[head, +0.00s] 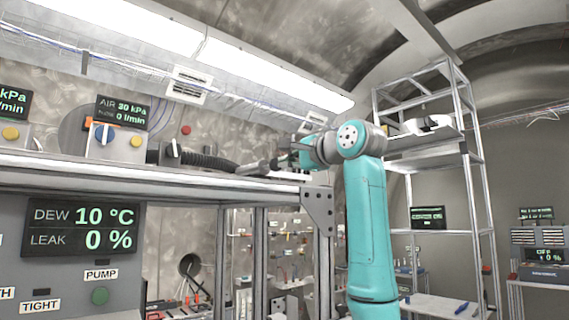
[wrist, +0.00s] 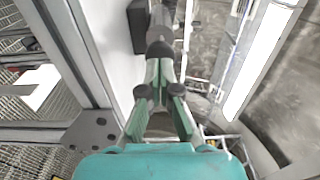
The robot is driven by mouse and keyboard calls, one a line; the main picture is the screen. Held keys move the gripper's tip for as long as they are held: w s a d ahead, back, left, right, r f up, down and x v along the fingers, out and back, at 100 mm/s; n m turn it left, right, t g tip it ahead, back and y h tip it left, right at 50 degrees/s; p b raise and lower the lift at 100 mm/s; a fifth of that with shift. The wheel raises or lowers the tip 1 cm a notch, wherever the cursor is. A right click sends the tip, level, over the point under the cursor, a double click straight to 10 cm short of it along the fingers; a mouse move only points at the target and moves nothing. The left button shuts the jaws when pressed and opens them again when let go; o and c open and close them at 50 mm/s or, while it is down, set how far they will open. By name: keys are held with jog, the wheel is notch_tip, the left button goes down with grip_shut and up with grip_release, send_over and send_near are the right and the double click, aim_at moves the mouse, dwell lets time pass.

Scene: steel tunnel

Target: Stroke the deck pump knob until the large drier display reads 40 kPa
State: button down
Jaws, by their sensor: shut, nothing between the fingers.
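A large display (head: 82,228) on the cabinet at lower left reads DEW 10 °C and LEAK 0 %, with no kPa figure. A smaller display (head: 123,112) on the deck reads AIR 30 kPa and 0 l/min. A grey rod-like fitting on the deck (head: 258,167) lies at the end of a black hose, close to my gripper. My gripper (head: 292,150) is shut and empty over the deck's right end. In the wrist view its fingertips (wrist: 160,64) meet just below a dark rounded knob (wrist: 160,49) on a grey shaft. I cannot tell whether they touch.
A black hose (head: 208,160) runs along the deck. A metal shelf frame (head: 466,160) stands behind my arm at right.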

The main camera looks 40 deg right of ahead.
jog(key=s, duration=0.8)
jog(key=shift+s, duration=0.3)
dwell(1.5)
